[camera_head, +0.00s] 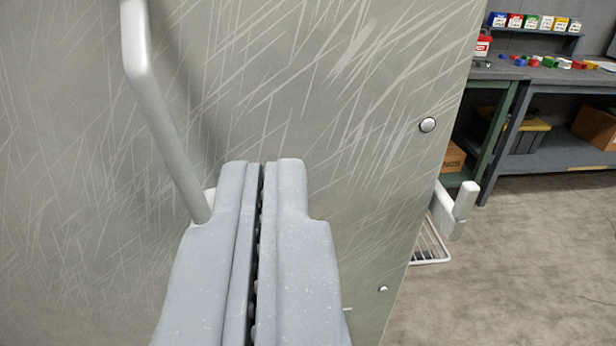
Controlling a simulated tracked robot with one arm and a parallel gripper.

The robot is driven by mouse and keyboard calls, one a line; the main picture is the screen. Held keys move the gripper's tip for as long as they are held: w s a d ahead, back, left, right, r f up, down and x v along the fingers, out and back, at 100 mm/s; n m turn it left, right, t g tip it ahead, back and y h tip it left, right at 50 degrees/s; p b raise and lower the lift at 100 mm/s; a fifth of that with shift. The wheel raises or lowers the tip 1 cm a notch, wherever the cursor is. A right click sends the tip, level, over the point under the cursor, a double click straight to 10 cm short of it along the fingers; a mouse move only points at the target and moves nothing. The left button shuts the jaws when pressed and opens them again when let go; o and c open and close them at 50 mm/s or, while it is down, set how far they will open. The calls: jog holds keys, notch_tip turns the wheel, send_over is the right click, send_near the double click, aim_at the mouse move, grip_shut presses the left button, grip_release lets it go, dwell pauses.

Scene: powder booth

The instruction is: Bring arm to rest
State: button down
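My gripper (263,165) points up the middle of the picture in front of a scratched grey-green panel (370,90). Its two pale grey fingers lie side by side with only a thin dark seam between them, so it is shut, and nothing shows between the fingers. A pale bar handle (170,140) stands on the panel to the left. Its lower end meets the outline of my left finger, which partly hides its mount. I cannot tell whether finger and handle touch.
A round knob (428,125) sits on the panel near its right edge. Beyond that edge are a white wire rack (430,243), a workbench (560,76) with coloured blocks, small bins (532,22) above, and a cardboard box (597,126) below. Open concrete floor (520,270) lies at lower right.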

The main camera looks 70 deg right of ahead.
jog(key=w+a+r+n+t+y+b, duration=0.2)
jog(key=w+a+r+t+y+b, duration=0.15)
jog(key=w+a+r+t, duration=0.5)
jog(key=s+a+r+n+t+y+b, duration=0.25)
jog(key=a+r+n+y+b, duration=0.2)
jog(key=a+r+y, duration=0.9)
jog(key=s+a+r+n+b, duration=0.3)
jog(key=s+a+r+n, duration=0.3)
jog(key=s+a+r, duration=0.25)
jog(key=s+a+g+b, duration=0.1)
jog(key=s+g+b, duration=0.1)
jog(key=s, duration=1)
jog(key=shift+s+f+n+g, duration=0.25)
jog(key=shift+n+g, duration=0.05)
jog(key=shift+n, duration=0.15)
